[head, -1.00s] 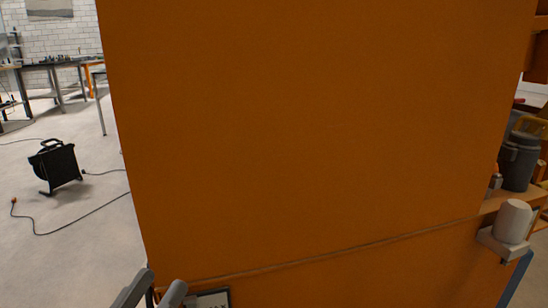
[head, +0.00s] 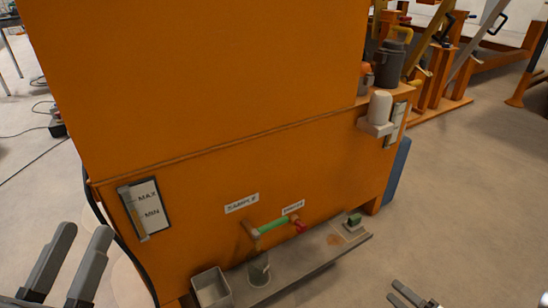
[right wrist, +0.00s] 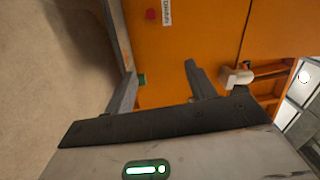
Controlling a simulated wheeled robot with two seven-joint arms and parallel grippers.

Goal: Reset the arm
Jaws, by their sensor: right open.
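My left gripper (head: 72,262) is at the lower left of the head view, its two grey fingers apart with nothing between them. My right gripper (head: 408,297) shows only its fingertips at the bottom edge of the head view. In the right wrist view its fingers (right wrist: 160,88) are spread apart and empty, with the orange cabinet (right wrist: 195,50) beyond them. The same orange cabinet (head: 210,80) fills the middle of the head view. Both grippers are apart from it.
A grey shelf (head: 310,262) along the cabinet's foot carries a grey box (head: 212,288), a clear cup (head: 258,270) and a small green block (head: 354,220). A green-handled pipe (head: 273,226) sticks out above. A white cylinder (head: 380,106) stands on a side bracket.

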